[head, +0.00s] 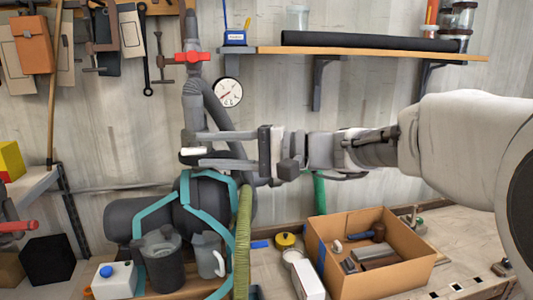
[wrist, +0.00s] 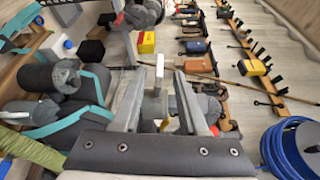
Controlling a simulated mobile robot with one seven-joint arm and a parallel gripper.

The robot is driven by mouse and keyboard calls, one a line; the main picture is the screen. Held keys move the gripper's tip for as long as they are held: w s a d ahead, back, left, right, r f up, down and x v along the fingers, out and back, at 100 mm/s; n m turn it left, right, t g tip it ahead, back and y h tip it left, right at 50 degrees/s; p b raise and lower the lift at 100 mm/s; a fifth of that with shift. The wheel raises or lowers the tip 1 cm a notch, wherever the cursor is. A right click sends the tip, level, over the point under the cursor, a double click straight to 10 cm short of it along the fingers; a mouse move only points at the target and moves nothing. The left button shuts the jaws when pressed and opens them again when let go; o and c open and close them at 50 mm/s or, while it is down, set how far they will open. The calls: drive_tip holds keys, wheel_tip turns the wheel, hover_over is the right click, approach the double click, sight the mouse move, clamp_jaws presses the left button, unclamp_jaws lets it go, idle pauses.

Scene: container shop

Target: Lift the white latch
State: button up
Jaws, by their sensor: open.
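The white latch (head: 192,151) is a short pale bar at the grey upright pipe, left of the arm in the head view. In the wrist view, a pale upright bar that looks like the latch (wrist: 159,72) shows between the fingers. My gripper (head: 199,150) is open, its two fingers pointing left, one above and one below the latch's level. In the wrist view my gripper (wrist: 158,80) has a clear gap on both sides of the bar. I cannot tell whether a finger touches it. The latch's inner end is partly hidden by the fingers.
A red valve handle (head: 192,57) sits higher on the pipe. Below are a dark tank with a teal frame (head: 185,195) and a green ribbed hose (head: 243,235). An open cardboard box (head: 345,262) stands on the bench at right. A wall shelf (head: 370,53) runs above the arm.

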drive_tip(key=s+d, duration=0.1)
drive_tip(key=d, duration=0.9)
drive_tip(key=shift+s+d+r+b, duration=0.25)
drive_tip(key=shift+s+b, duration=0.05)
drive_tip(key=shift+b, duration=0.1)
